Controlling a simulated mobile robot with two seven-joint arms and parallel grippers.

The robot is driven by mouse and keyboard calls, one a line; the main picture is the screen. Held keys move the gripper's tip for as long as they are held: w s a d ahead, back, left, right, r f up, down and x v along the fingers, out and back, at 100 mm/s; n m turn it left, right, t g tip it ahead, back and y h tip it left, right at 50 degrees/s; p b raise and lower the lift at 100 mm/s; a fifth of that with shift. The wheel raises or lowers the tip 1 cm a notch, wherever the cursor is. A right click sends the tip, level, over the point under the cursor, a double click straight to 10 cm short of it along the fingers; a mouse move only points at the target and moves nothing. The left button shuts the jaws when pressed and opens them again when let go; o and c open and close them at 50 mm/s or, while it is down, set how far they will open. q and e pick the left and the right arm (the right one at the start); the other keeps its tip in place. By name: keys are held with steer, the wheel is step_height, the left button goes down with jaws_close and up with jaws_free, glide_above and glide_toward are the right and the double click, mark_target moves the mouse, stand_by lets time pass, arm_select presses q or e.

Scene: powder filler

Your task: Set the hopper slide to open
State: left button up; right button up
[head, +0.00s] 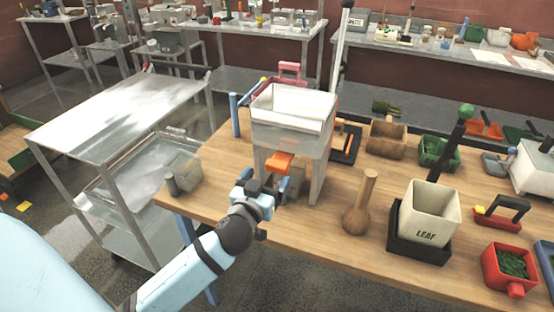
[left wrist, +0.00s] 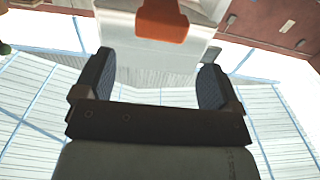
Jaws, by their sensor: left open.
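The hopper (head: 291,117) is a white and clear box on legs near the left end of the wooden table. Its slide has an orange tab (head: 280,161) that sticks out at the front, below the box. The orange tab also shows at the top of the left wrist view (left wrist: 162,20), beyond the fingers. My left gripper (head: 262,190) is just below and in front of the tab, with its fingers apart. In the left wrist view the gap between the fingers (left wrist: 155,82) is empty, and the tab is not between them. My right gripper is not in view.
A beige LEAF bin (head: 428,212) sits in a black tray. A wooden pestle-like tool (head: 359,205) stands between it and the hopper. A small grey container (head: 185,176) is left of the hopper. A steel cart (head: 120,112) stands left of the table (head: 325,245).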

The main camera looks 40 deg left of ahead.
mark_target(275, 166)
arm_select(q)
steer(key=p+x, duration=0.1)
steer(key=x, duration=0.6)
steer(key=shift+w, duration=0.1)
